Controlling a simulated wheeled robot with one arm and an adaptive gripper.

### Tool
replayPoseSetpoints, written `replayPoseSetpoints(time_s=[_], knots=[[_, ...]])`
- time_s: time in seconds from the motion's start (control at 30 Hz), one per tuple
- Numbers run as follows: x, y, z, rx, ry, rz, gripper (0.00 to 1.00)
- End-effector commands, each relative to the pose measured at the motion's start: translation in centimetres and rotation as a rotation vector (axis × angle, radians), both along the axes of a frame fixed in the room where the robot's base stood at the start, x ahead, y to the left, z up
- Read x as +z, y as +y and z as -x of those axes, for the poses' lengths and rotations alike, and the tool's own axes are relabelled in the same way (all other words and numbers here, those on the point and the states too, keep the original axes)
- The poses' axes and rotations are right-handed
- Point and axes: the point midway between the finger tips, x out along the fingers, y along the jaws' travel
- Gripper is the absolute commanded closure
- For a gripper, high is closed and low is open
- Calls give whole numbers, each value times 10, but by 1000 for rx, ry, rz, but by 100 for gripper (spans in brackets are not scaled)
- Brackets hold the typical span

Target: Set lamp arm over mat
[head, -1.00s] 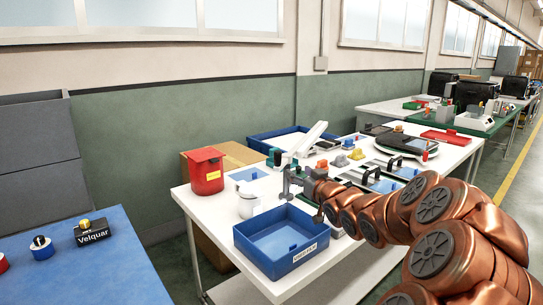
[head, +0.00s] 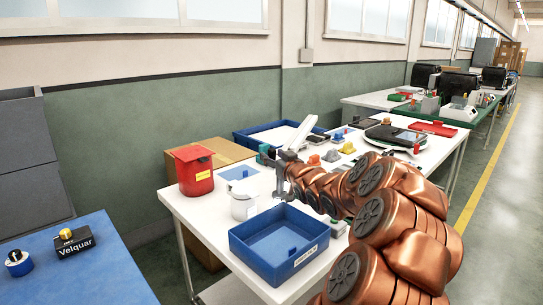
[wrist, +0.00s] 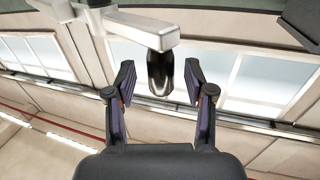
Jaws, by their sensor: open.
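In the wrist view, a pale grey arm (wrist: 140,28) ends in a black knob (wrist: 159,72), which stands between the two spread fingers. My gripper (wrist: 159,86) is open around the knob, with gaps at both sides.
A blue tray (head: 250,246) stands at the near table edge below my arm. A larger blue tray (head: 245,140) is behind. Several small items crowd the right side.

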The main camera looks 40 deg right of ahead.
Motion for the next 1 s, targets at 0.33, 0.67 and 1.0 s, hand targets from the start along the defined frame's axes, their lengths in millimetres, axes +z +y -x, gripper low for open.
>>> replayPoseSetpoints(time_s=[0.33, 0.67, 1.0], knots=[[1, -3, -13, 2, 0, 1, 46], [0, -2, -13, 2, 0, 1, 65], [0, -2, -13, 2, 0, 1, 100]])
